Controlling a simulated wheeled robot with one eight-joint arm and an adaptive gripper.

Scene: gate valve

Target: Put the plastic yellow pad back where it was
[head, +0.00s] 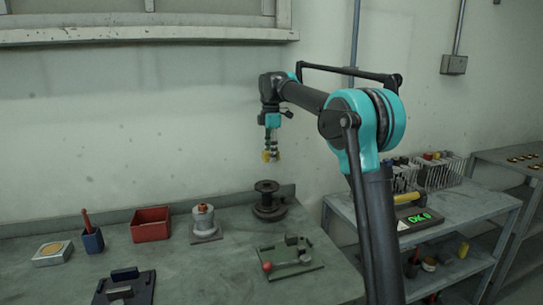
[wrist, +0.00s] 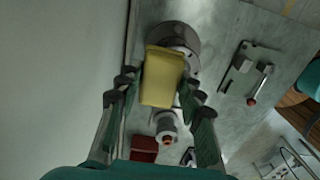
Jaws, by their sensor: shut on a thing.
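The yellow pad (wrist: 162,78) is a flat block between the fingers of my gripper (wrist: 158,88) in the wrist view. My gripper is shut on it. In the head view the gripper (head: 271,147) hangs fingers down above the bench, and the pad (head: 268,157) shows small at its tips. The pad is in the air above the dark flanged valve body (head: 268,203). In the wrist view it covers part of the valve body (wrist: 185,42).
On the bench (head: 215,265) stand a grey bonnet with an orange top (head: 204,222), a red bin (head: 150,224), a blue cup (head: 92,241), a pale box (head: 53,253) and a plate with a red-knobbed lever (head: 290,260). A shelf unit with a green-lit display (head: 419,218) stands right.

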